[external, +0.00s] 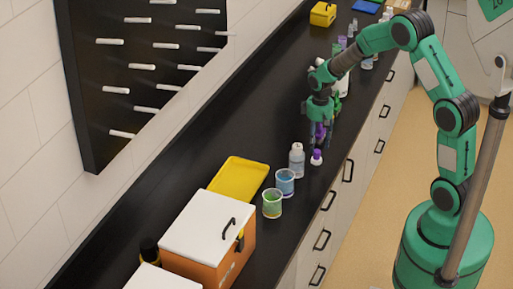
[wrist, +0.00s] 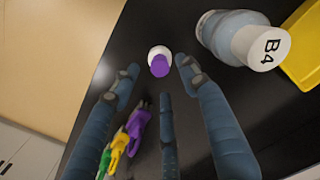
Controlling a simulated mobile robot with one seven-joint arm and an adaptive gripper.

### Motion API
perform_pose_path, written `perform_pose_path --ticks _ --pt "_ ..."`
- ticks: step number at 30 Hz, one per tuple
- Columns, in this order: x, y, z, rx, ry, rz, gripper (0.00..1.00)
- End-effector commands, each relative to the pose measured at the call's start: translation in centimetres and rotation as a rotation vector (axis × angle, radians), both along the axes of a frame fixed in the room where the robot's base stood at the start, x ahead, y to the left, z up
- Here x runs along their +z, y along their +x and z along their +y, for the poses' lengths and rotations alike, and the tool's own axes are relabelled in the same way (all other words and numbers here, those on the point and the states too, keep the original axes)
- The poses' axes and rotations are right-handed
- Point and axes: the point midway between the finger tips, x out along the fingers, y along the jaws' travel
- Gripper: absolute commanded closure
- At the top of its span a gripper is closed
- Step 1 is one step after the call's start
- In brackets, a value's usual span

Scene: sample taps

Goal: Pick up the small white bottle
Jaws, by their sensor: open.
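The small white bottle (external: 316,158) has a purple cap and stands upright near the counter's front edge. In the wrist view the bottle (wrist: 159,52) shows from above, its purple cap facing me, just beyond my fingertips. My gripper (external: 319,140) points down just behind and above it. In the wrist view my gripper (wrist: 158,75) is open, with a finger on either side and a third below. The space between the fingers is empty, and I see no contact with the bottle.
A larger clear bottle with a white cap marked B4 (wrist: 268,48) stands close by. Blue (external: 285,181) and green (external: 272,203) beakers and a yellow tray (external: 239,179) lie nearer the camera. Purple (wrist: 138,122), yellow and green items line up behind my gripper.

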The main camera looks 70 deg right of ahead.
Motion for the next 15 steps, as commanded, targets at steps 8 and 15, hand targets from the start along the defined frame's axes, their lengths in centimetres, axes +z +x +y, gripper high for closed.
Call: perform_pose_path --ticks 8,15 --pt "0.0 0.0 0.0 0.000 0.000 0.000 0.55" --pt "-1.1 0.0 0.0 0.000 0.000 0.001 0.55"
